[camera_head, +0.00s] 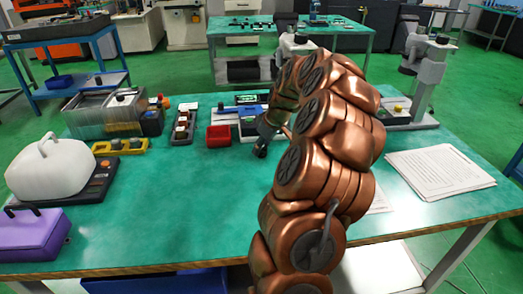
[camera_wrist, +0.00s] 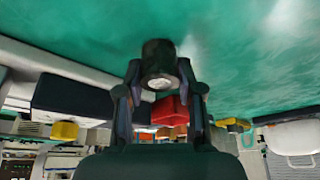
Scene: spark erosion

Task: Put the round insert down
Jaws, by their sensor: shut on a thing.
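The round insert (camera_wrist: 158,58) is a short dark cylinder with a lighter spot on its end face. In the wrist view it sits between the two dark fingers of my gripper (camera_wrist: 159,76), which is shut on it. In the head view my gripper (camera_head: 266,138) points down over the green table near its middle, with the dark insert (camera_head: 261,151) at its tip. I cannot tell whether the insert touches the table. My arm hides part of the table behind and to the right.
A red bin (camera_head: 219,137) stands just left of my gripper. A dark rack (camera_head: 183,127), a yellow holder (camera_head: 120,146), a white-covered device (camera_head: 50,168) and a purple case (camera_head: 33,236) are farther left. Papers (camera_head: 440,175) lie right. The front middle of the table (camera_head: 190,215) is clear.

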